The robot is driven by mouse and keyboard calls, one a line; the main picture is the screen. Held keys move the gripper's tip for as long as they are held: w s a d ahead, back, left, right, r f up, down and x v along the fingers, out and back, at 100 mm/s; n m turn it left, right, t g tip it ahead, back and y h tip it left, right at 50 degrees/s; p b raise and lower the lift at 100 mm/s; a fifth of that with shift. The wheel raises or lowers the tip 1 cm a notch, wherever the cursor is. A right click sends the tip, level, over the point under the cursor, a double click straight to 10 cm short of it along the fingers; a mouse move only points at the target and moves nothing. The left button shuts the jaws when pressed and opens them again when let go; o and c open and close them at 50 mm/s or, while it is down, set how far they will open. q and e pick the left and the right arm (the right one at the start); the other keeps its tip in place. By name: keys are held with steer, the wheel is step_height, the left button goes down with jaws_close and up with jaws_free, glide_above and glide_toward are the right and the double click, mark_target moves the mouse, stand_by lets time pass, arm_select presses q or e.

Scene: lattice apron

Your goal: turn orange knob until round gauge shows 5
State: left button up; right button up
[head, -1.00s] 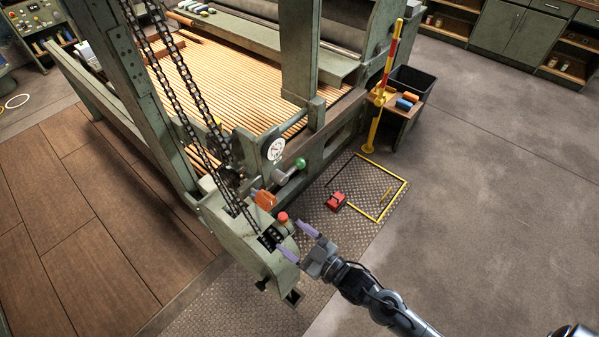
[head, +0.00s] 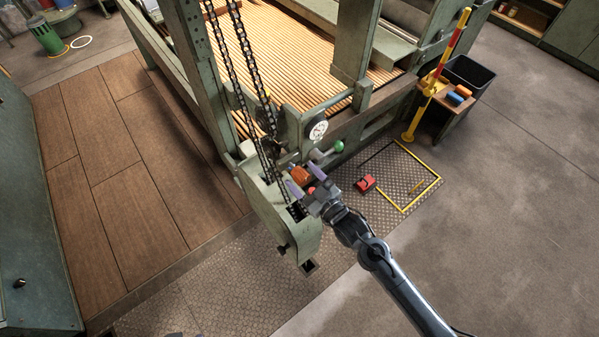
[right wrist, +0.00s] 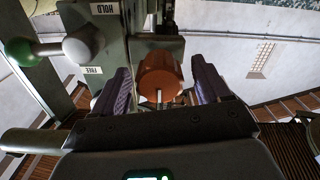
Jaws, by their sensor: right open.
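The orange knob (head: 300,174) sits on the green machine's near corner, partly covered by my right gripper (head: 304,180). In the right wrist view the knob (right wrist: 160,72) shows between the two purple fingers of the open right gripper (right wrist: 162,82). One finger is on each side, with a visible gap to the knob. A pale pointer mark shows on the knob's lower part. The round gauge (head: 318,130) is a white dial behind the knob; its reading is too small to tell.
A green ball lever (head: 339,146) stands beside the knob, near HOLD and FREE labels in the right wrist view. Chains (head: 243,85) hang left of the knob. A red pedal (head: 365,184) lies on the floor plate. A yellow post (head: 425,100) stands farther right.

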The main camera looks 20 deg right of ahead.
steer(key=shift+x, duration=1.05)
steer(key=shift+c, duration=0.3)
steer(key=c, duration=1)
